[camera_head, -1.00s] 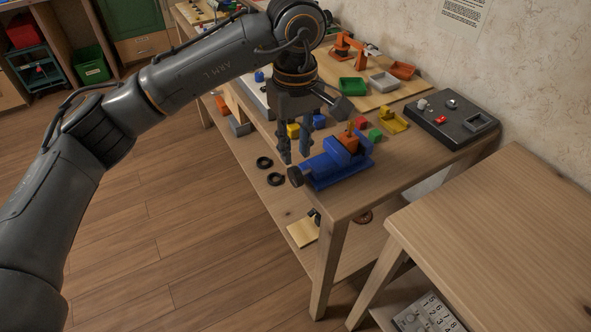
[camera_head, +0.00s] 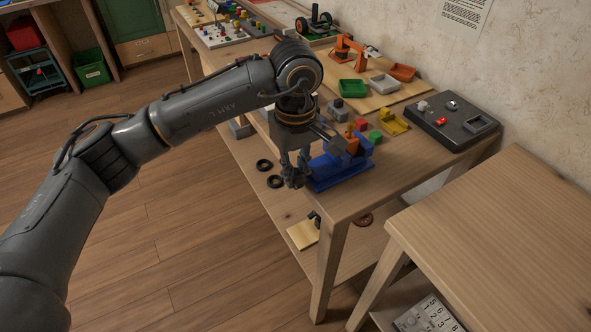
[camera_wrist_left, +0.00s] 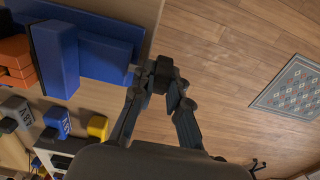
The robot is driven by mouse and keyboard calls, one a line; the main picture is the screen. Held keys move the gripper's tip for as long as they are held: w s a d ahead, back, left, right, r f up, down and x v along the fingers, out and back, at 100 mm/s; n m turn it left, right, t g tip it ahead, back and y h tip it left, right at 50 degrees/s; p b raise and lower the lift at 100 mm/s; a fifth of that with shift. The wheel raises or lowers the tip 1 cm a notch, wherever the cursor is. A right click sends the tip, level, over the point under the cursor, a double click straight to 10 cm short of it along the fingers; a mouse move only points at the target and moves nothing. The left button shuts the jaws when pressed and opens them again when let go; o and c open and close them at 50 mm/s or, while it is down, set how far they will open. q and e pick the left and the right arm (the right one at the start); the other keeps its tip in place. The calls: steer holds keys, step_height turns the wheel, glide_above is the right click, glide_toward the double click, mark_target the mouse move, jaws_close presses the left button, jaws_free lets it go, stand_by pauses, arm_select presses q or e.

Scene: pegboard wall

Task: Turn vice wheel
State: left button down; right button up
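The blue vice (camera_head: 340,172) sits at the near edge of the wooden workbench, with an orange block (camera_head: 352,145) in its jaws. In the left wrist view, the vice (camera_wrist_left: 95,55) is at upper left, and its dark wheel (camera_wrist_left: 163,68) sticks out beyond the bench edge. My left gripper (camera_head: 294,180) is at the wheel end of the vice, pointing down. In the left wrist view, its two fingers (camera_wrist_left: 160,88) lean in on both sides of the wheel and appear to touch it. In the head view the fingers mostly hide the wheel. My right gripper is not in view.
Coloured blocks (camera_head: 361,125), a yellow part (camera_head: 394,122) and a dark control box (camera_head: 452,122) stand on the bench behind the vice. Two black rings (camera_head: 264,165) lie on the lower shelf. A separate wooden table (camera_head: 500,215) stands at right. The floor at left is clear.

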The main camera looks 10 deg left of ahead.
arm_select(q)
steer(key=shift+w+g, duration=0.1)
steer(key=shift+g, duration=0.2)
steer(key=shift+w+a+g+h, duration=0.1)
steer(key=shift+a+g+h, duration=0.05)
steer(key=shift+g+h, duration=0.4)
steer(key=shift+w+g+h+b, duration=0.1)
steer(key=shift+g+h+b, duration=0.25)
steer(key=shift+g+h, duration=0.15)
steer(key=shift+w+a+f+g+h+b, duration=0.15)
steer(key=shift+g+h+b, duration=0.2)
steer(key=shift+g+h, duration=0.35)
steer(key=shift+g+h+b, duration=0.35)
steer(key=shift+g, duration=0.4)
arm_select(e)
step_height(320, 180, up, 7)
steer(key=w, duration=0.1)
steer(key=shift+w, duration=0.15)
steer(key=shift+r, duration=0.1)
arm_select(q)
steer(key=c, duration=1.6)
jaws_free()
steer(key=shift+w, duration=0.1)
steer(key=v, duration=1.2)
